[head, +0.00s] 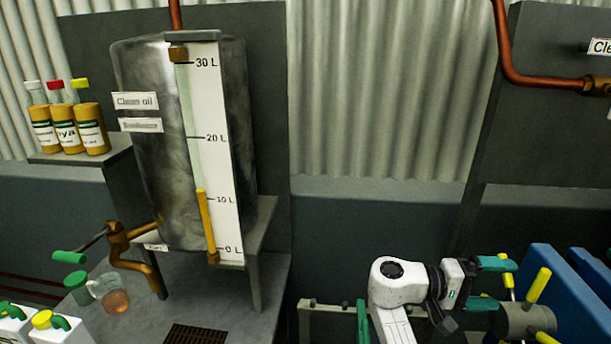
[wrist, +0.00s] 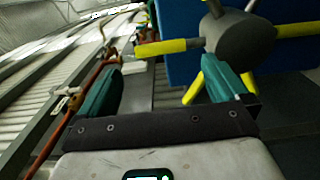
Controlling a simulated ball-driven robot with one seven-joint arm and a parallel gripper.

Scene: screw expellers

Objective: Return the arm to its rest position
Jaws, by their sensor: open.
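My white arm (head: 396,285) stands at the lower right of the head view. My gripper (head: 492,284) points right, with its two teal fingers apart and nothing seen between them. In the wrist view my gripper (wrist: 165,82) also shows both teal fingers spread wide. A grey hub with yellow handles (head: 524,319) is close to the fingers in the head view. The same hub (wrist: 238,42) shows beyond the right finger in the wrist view. I cannot tell whether finger and handles touch.
A blue panel (head: 556,292) stands behind the hub. On the left are a clean oil tank (head: 150,85) with a level gauge (head: 222,150), several bottles on a shelf (head: 82,157), a green-handled tap (head: 117,240), a jug (head: 112,296) and white canisters (head: 62,336).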

